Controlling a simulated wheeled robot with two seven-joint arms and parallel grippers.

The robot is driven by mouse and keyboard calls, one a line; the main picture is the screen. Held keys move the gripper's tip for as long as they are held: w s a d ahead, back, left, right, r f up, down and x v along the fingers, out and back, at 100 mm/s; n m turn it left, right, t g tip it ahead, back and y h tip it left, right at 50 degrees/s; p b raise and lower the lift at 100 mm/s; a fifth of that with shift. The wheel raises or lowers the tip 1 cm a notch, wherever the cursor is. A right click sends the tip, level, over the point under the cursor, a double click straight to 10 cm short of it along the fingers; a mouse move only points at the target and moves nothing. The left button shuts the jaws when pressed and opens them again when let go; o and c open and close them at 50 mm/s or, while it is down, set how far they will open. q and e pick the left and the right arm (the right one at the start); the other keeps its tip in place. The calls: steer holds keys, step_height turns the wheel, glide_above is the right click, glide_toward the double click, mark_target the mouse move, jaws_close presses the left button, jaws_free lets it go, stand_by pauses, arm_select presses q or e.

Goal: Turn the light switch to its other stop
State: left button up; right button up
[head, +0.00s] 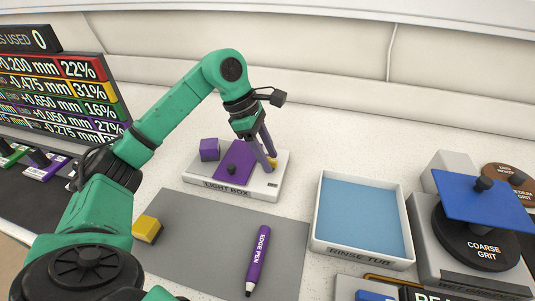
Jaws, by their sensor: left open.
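The white light box (198,177), labelled LIGHT BOX, stands on the table in the middle of the head view. A small yellow-orange piece (273,164) shows at its right end, mostly behind my fingers; it may be the light switch, but I cannot tell which stop it is at. My left gripper (269,160) is open and points down over the right end of the box, its fingertips close around or beside that piece. Contact cannot be made out. My right gripper is not in view.
A purple sheet with a black knob (233,169) and a purple cube (209,149) are on the box. In front lie a grey mat (205,246), a yellow cube (147,229) and an edge pen (258,258). The rinse tub (316,216) and coarse grit grinder (477,245) stand right.

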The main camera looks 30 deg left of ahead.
arm_select(q)
jaws_close()
steer(key=shift+n, duration=0.3)
steer(key=n+t+b, duration=0.1)
steer(key=n, duration=0.2)
steer(key=shift+n+y, duration=0.3)
steer(key=shift+y, duration=0.1)
steer(key=n+t, duration=0.1)
steer(key=n, duration=0.1)
steer(key=shift+s+d+n+y, duration=0.1)
steer(key=shift+n+y, duration=0.2)
steer(key=n+t+y, duration=0.1)
steer(key=n, duration=0.2)
steer(key=shift+d+r+n, duration=0.1)
steer(key=shift+r+n, duration=0.05)
steer(key=shift+n, duration=0.15)
steer(key=n+y+p, duration=0.1)
steer(key=n+y, duration=0.1)
steer(key=n, duration=0.2)
steer(key=shift+d, duration=0.15)
steer(key=shift+n+y, duration=0.6)
steer(key=shift+n, duration=1.1)
